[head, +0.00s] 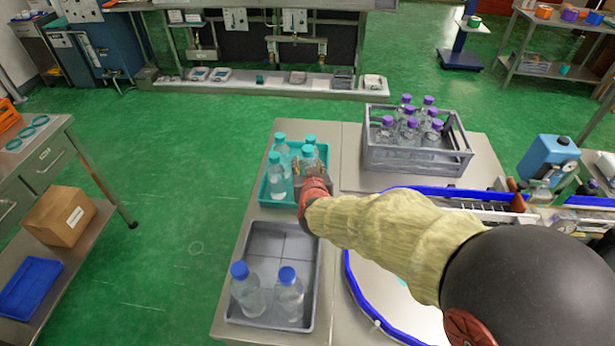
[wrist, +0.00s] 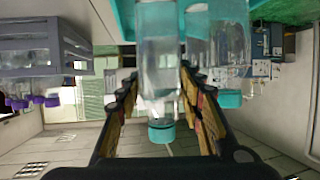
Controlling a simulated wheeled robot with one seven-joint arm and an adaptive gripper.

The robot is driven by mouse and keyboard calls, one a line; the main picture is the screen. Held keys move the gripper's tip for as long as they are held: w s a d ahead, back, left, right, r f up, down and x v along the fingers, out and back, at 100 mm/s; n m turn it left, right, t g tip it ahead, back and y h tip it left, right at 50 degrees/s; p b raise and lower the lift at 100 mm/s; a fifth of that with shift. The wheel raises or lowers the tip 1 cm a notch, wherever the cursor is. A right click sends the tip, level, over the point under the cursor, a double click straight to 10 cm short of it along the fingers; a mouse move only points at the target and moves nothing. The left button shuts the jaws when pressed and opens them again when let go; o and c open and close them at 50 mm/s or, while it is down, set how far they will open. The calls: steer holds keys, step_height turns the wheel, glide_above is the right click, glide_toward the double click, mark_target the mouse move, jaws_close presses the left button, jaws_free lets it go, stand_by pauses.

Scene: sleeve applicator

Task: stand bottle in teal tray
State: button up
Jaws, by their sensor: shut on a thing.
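The teal tray (head: 264,192) sits at the table's left edge with several clear, teal-capped bottles inside, such as one at its front left (head: 277,180). My gripper (head: 313,181) is at the tray's right side, shut on a teal-capped bottle (wrist: 160,65). In the wrist view, which appears upside down, this bottle is upright between the fingers with its cap toward the bottom of the picture. The tray (wrist: 122,18) shows near its base; I cannot tell whether the base touches the tray floor. Another teal-capped bottle (wrist: 230,45) stands close beside it. My arm hides part of the tray's right side.
A grey tray (head: 317,262) with two blue-capped bottles (head: 288,298) is in front of the teal tray. A grey crate (head: 418,161) of purple-capped bottles stands behind and right. A blue-edged machine (head: 352,283) lies under my arm. The table (head: 332,140) behind the teal tray is clear.

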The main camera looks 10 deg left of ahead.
steer(key=shift+f+b, duration=0.55)
steer(key=shift+f, duration=0.95)
steer(key=shift+f, duration=0.15)
steer(key=o, duration=1.4)
